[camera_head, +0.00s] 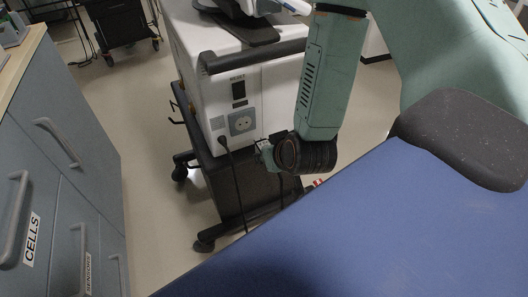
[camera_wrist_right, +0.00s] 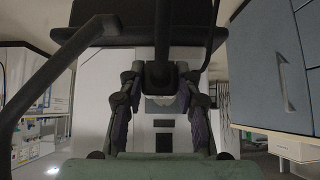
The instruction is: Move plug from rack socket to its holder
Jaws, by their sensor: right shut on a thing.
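My right gripper (camera_head: 262,149) is low at the back of the white ventilator cart, to the right of and below the wall-style socket (camera_head: 242,121). In the right wrist view, its two fingers (camera_wrist_right: 160,100) are shut on a dark plug (camera_wrist_right: 157,76) with a thick black cord. The bluish socket panel (camera_wrist_right: 158,104) shows beyond the plug. In the head view the socket face is uncovered, and the held plug is mostly hidden by the gripper. I cannot make out a holder. My left gripper is out of view.
A black cord end (camera_head: 222,140) sits left of the socket, its cable hanging down. The cart's black wheeled base (camera_head: 240,185) is below. Grey drawers (camera_head: 60,150) stand at left, with clear floor between. A blue padded surface (camera_head: 370,230) fills the lower right.

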